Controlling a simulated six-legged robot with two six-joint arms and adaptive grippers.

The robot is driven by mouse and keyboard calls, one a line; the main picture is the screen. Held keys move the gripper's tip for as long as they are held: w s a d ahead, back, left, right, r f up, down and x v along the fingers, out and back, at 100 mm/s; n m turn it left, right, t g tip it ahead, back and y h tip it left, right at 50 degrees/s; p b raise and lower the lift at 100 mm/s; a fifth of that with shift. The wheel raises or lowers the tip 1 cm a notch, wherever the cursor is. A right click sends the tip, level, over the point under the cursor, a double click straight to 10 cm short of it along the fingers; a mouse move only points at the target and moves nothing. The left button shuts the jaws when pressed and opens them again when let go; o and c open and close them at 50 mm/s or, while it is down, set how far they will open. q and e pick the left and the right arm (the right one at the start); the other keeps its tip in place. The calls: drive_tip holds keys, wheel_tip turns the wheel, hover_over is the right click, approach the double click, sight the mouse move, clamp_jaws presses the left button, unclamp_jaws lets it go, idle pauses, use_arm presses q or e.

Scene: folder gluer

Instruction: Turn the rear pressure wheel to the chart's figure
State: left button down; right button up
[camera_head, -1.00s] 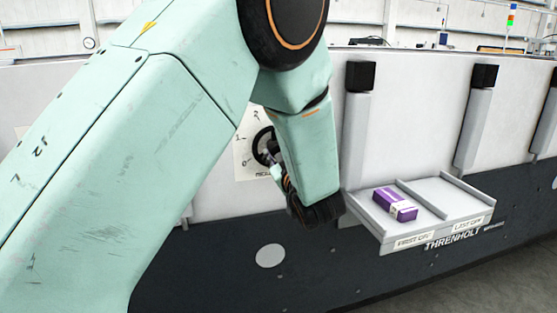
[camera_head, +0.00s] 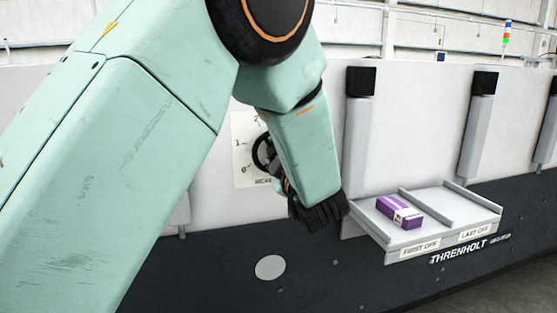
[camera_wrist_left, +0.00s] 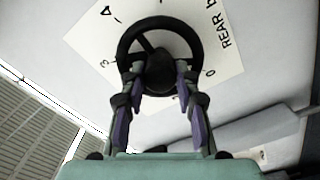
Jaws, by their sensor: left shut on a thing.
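The rear pressure wheel (camera_wrist_left: 122,54) is a black handwheel on a white dial plate (camera_wrist_left: 225,62) with figures and the word REAR in the left wrist view. My left gripper (camera_wrist_left: 160,88) has its two fingers on either side of the wheel's dark hub and is shut on the wheel. In the head view the wheel (camera_head: 261,152) is partly hidden behind my left wrist, and the plate (camera_head: 243,130) shows figures 0, 1 and 2. The chart is not identifiable. My right gripper is not in view.
A grey tray (camera_head: 465,216) labelled FIRST OFF and LAST OFF juts from the machine, right of my left gripper. A purple and white carton (camera_head: 399,211) lies in its left compartment. Grey posts with black caps (camera_head: 361,81) stand along the white machine panel.

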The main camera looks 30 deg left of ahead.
use_arm(q)
drive_tip(key=c, duration=1)
unclamp_jaws()
drive_tip(key=shift+r, duration=0.1)
drive_tip(key=shift+a+r, duration=0.1)
drive_tip(key=shift+r, duration=4.75)
